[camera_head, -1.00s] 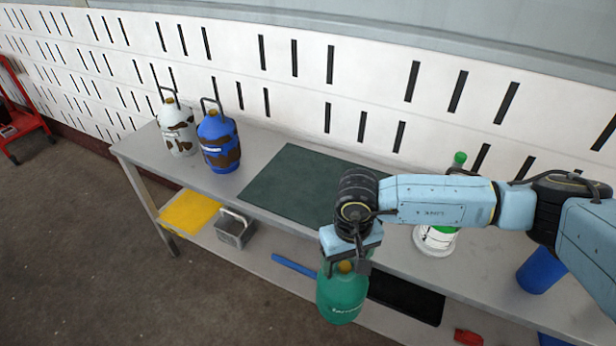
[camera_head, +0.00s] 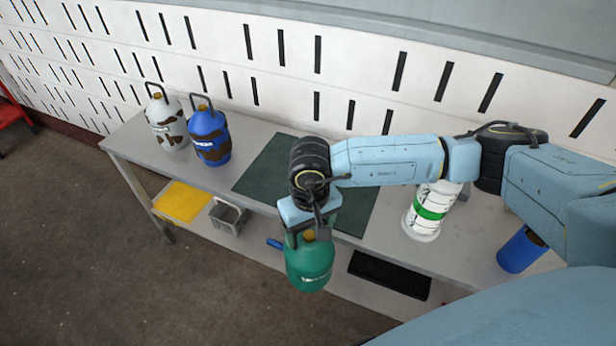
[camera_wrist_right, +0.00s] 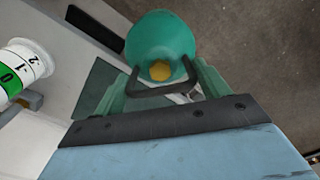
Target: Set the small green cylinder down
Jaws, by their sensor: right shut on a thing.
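The small green cylinder (camera_head: 309,264) hangs upright from my right gripper (camera_head: 308,232), in front of the table's front edge in the head view. My right gripper is shut on its dark handle. In the right wrist view the green cylinder (camera_wrist_right: 160,38) shows from above, with its yellow valve and handle between the fingers (camera_wrist_right: 160,88). A dark green mat (camera_head: 262,172) lies on the table (camera_head: 225,185) behind the cylinder, partly covered by my arm. My left gripper is not in view.
A white-grey cylinder (camera_head: 167,124) and a blue cylinder (camera_head: 209,138) stand at the table's left. A white-and-green device (camera_head: 428,212) and a blue cup (camera_head: 520,250) stand to the right. The lower shelf holds a yellow item (camera_head: 182,202), a grey bin (camera_head: 228,216) and a black tray (camera_head: 390,275).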

